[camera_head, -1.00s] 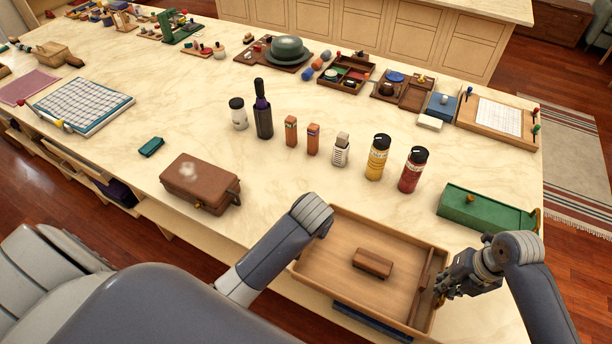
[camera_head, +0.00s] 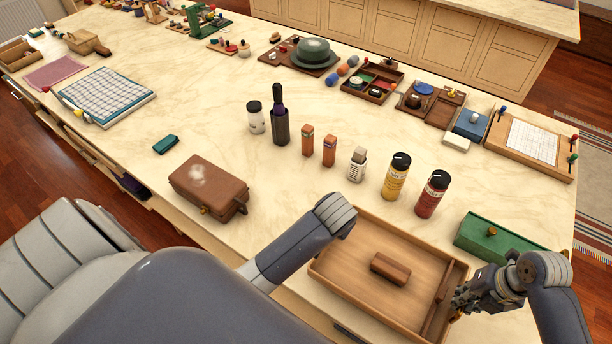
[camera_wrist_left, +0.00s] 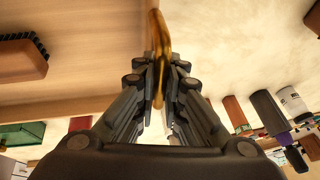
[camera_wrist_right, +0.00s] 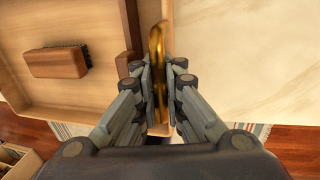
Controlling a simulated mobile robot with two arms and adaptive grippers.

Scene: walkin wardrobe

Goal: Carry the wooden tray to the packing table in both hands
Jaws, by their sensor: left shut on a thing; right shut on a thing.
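The wooden tray (camera_head: 345,278) is at the lower right of the head view, at the counter's near edge. It holds a wooden brush (camera_head: 390,268) and a dark wood strip (camera_head: 436,303) along its right side. My right gripper (camera_head: 462,298) is at the tray's right side; the right wrist view shows it shut on a brass handle (camera_wrist_right: 156,45). My left gripper (camera_wrist_left: 161,85) is hidden behind my arm in the head view; the left wrist view shows it shut on the other brass handle (camera_wrist_left: 158,35). I cannot tell whether the tray is clear of the counter.
Yellow (camera_head: 396,178) and red (camera_head: 432,195) bottles stand just beyond the tray. A green box (camera_head: 490,240) is close by its far right corner. A brown case (camera_head: 208,188) lies to the left.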

